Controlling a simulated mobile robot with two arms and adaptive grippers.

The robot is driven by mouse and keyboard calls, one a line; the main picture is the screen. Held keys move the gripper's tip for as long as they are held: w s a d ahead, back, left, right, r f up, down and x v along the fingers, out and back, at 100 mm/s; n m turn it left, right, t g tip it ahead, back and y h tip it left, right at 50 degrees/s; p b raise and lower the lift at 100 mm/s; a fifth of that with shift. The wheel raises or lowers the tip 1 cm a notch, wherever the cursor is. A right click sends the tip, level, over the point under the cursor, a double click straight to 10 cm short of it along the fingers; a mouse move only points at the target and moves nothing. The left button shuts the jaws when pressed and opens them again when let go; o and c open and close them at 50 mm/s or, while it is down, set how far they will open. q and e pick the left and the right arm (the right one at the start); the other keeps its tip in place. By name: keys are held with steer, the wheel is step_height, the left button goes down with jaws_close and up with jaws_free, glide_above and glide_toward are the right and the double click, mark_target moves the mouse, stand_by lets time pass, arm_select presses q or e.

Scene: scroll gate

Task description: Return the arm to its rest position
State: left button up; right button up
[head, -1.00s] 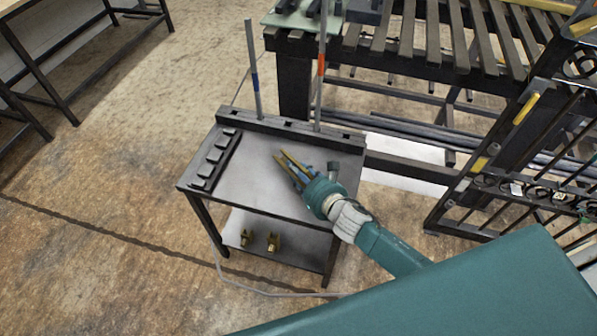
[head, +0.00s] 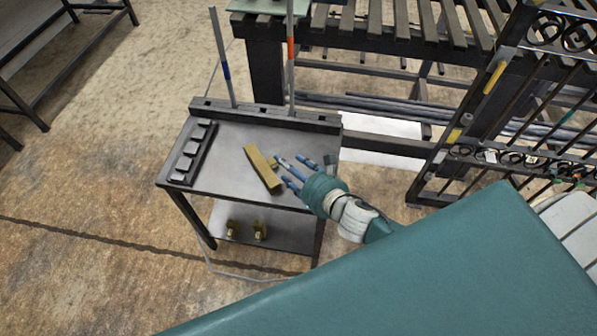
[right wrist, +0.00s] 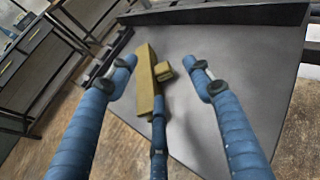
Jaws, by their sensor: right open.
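My right gripper (head: 287,176) is open over the small metal-topped table (head: 232,180), its blue fingers spread. A brass-yellow bar (head: 263,169) lies on the tabletop just left of the fingers, near the front edge. In the right wrist view the bar (right wrist: 146,85) shows between the spread side fingers, with a small yellow block (right wrist: 163,71) beside it; the middle finger (right wrist: 158,140) overlaps the bar's lower end in the picture. I cannot tell whether that finger touches it. My left gripper is not in view.
A dark slotted rack (head: 193,152) sits on the table's left side. Two upright rods (head: 222,60) rise at its back edge. Small brass pieces (head: 259,230) lie on the lower shelf. A slatted bench (head: 395,32) and an ornate gate (head: 500,150) stand behind and right.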

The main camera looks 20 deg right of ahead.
steer(key=s+d+r+m+g+h, duration=0.15)
steer(key=s+m, duration=0.35)
steer(key=m, duration=0.5)
steer(key=s+d+f+m+g+h, duration=0.1)
steer(key=s+d+m+g+h, duration=0.15)
steer(key=s+m, duration=0.45)
steer(key=s+a+m+g+y, duration=0.15)
steer(key=s+m+g, duration=0.45)
steer(key=s+m, duration=1.05)
step_height(320, 180, down, 28)
steer(key=w+m+g, duration=0.1)
steer(key=m, duration=0.2)
steer(key=s+d+f+g, duration=0.1)
steer(key=s+d+f, duration=0.1)
steer(key=s+f, duration=1.2)
steer(key=shift+s+d+f, duration=0.15)
steer(key=shift+s+f, duration=0.1)
steer(key=shift+s, duration=0.9)
